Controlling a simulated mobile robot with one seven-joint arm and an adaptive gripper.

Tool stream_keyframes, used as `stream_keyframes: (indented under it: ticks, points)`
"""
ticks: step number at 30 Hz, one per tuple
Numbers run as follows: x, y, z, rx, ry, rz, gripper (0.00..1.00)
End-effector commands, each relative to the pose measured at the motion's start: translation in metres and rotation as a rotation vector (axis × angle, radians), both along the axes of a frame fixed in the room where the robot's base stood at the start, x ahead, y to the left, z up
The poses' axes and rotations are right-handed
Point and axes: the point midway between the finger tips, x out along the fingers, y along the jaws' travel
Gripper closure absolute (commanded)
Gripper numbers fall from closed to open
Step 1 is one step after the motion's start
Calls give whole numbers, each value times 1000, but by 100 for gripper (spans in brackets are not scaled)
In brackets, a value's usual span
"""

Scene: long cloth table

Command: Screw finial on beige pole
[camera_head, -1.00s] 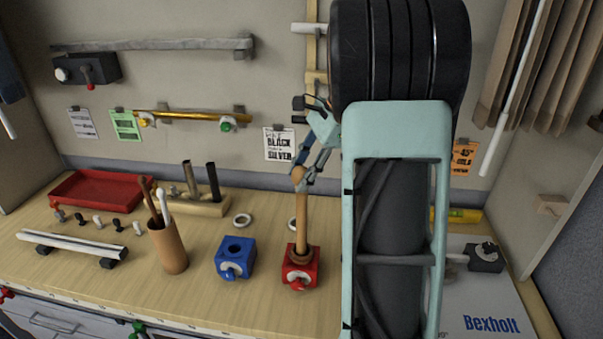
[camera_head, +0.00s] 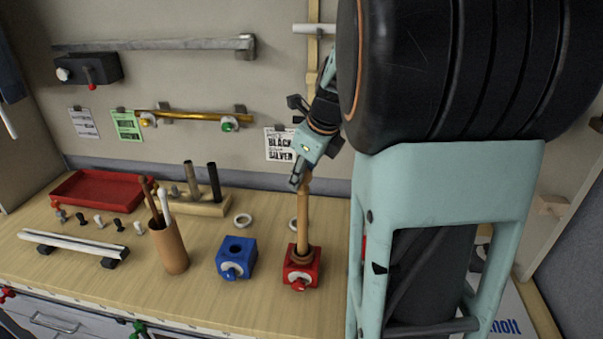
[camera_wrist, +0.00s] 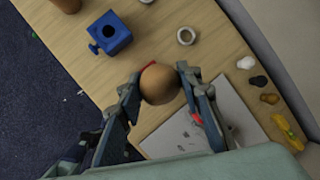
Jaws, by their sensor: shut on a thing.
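The beige wooden pole (camera_head: 303,222) stands upright in the red block (camera_head: 300,270). My gripper (camera_head: 301,180) is at the pole's top, its fingers around the round wooden finial (camera_wrist: 160,84). In the wrist view the finial sits between the fingers of my gripper (camera_wrist: 161,88). The finial hides the pole there, and only a sliver of the red block shows behind it. In the head view the fingers partly cover the finial, so I cannot tell how far it is screwed on.
A blue block (camera_head: 236,258) with an empty hole stands left of the red one. A brown cup (camera_head: 168,248) holds several rods. A red tray (camera_head: 98,187), a rack of dark tubes (camera_head: 200,205) and small finials lie further left. A ring (camera_head: 242,220) lies behind the blue block.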

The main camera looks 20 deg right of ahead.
Motion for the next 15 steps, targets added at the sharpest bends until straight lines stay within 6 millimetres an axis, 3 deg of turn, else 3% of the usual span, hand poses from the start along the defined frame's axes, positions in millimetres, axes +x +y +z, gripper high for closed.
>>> stream_keyframes:
  ticks: [15]
  points:
    - [1,0,1,-2,-2,-318,89]
